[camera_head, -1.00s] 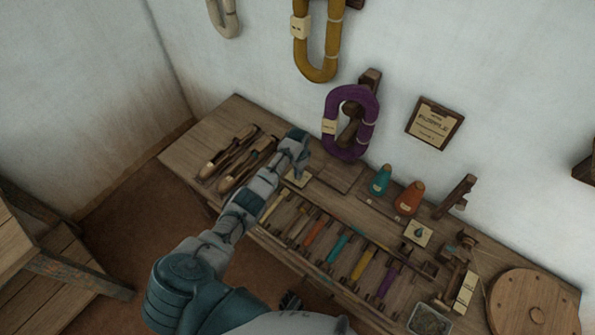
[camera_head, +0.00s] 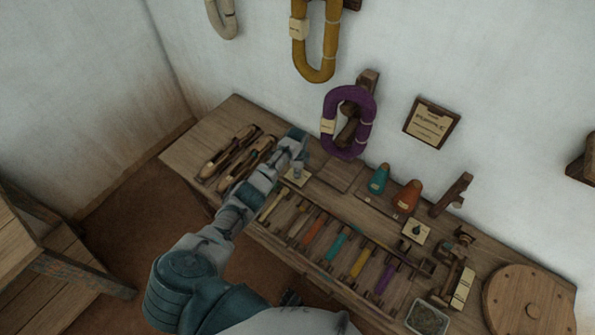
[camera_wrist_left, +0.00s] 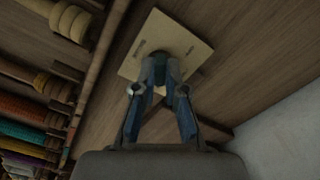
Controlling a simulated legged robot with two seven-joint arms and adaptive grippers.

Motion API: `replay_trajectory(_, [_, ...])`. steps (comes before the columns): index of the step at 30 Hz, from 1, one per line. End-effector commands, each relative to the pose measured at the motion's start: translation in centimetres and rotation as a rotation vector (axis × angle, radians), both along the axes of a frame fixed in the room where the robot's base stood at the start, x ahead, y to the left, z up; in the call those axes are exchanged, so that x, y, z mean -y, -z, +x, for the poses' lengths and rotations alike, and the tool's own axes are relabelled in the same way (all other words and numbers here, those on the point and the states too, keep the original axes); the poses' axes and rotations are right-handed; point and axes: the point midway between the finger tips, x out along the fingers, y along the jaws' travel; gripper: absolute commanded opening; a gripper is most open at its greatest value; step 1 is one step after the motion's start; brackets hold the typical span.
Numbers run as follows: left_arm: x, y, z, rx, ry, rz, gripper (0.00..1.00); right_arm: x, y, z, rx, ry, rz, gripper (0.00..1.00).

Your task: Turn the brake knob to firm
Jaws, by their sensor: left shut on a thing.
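A pale square plate (camera_wrist_left: 178,35) with small dark marks lies on the wooden bench; it also shows in the head view (camera_head: 298,181). My left gripper (camera_head: 297,170) reaches down to this plate from the left. In the left wrist view its two blue-grey fingers (camera_wrist_left: 165,62) come together over the middle of the plate. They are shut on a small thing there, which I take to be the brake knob. The fingers hide most of it, so I cannot read its setting. My right gripper is not in view.
Shuttles (camera_head: 238,155) lie left of the gripper. A rack of coloured bobbins (camera_head: 336,246) runs along the front. Teal (camera_head: 378,180) and orange (camera_head: 407,197) cones stand to the right. A purple hank (camera_head: 328,108) hangs on the wall behind.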

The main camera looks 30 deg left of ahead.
Motion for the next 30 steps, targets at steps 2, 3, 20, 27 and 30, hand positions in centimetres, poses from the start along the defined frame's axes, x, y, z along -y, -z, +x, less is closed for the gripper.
replay_trajectory(2, [-0.20,-0.23,0.22,0.008,0.013,0.003,0.00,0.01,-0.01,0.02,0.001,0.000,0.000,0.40])
replay_trajectory(3, [-0.19,-0.23,0.23,0.008,0.019,0.003,0.00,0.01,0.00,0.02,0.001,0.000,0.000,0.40])
replay_trajectory(20, [-0.17,-0.26,0.25,0.008,0.029,0.003,0.36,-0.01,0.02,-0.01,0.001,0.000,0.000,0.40])
replay_trajectory(27, [-0.08,-0.14,0.13,0.004,0.029,0.001,0.36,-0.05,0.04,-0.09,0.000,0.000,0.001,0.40])
replay_trajectory(30, [-0.07,-0.36,0.14,0.005,0.029,0.000,0.36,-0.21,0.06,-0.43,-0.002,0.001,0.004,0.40])
